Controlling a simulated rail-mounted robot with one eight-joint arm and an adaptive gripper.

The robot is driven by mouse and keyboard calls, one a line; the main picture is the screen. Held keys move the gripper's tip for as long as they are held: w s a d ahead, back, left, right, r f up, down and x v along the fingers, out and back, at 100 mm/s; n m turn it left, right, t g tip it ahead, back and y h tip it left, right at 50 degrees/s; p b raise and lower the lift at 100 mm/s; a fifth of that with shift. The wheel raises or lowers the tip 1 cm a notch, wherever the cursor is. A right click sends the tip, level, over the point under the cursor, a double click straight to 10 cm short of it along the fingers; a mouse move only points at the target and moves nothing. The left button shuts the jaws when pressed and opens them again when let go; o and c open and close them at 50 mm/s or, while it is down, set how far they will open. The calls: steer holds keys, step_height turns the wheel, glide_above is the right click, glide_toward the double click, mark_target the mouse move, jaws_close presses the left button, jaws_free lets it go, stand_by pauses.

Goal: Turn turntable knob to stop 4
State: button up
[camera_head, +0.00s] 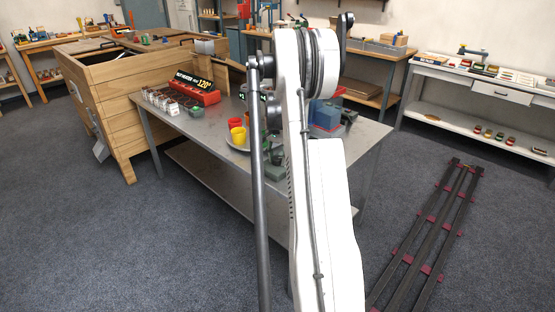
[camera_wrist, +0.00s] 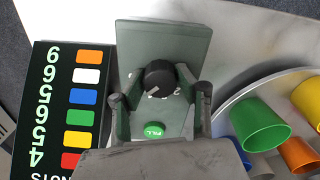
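The black knob (camera_wrist: 160,77) sits on a grey-green panel (camera_wrist: 180,36) in the middle of the wrist view. It bears a small pale mark on its lower left; markings around it are mostly covered, so I cannot read its stop. My gripper (camera_wrist: 161,76) has one fingertip on each side of the knob, and both appear to touch it. A green button marked FILL (camera_wrist: 153,130) lies below the knob, between the fingers. The round metal turntable (camera_wrist: 226,103) carries several coloured cups at the right. In the head view my arm hides the knob and gripper.
A dark card (camera_wrist: 55,100) with coloured squares and numbers lies left of the panel. The cups include a green one (camera_wrist: 262,125) close to the right finger. In the head view, a red sign unit (camera_head: 196,92) and several jars (camera_head: 165,101) stand on the table's left.

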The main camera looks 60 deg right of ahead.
steer(key=c, duration=0.5)
steer(key=shift+c, duration=0.2)
steer(key=shift+n+b, duration=0.65)
steer(key=shift+n, duration=0.65)
steer(key=shift+n+b, duration=0.45)
steer(key=shift+n, duration=1.05)
steer(key=o, duration=1.1)
steer(key=shift+o, duration=0.2)
steer(key=shift+r, duration=0.15)
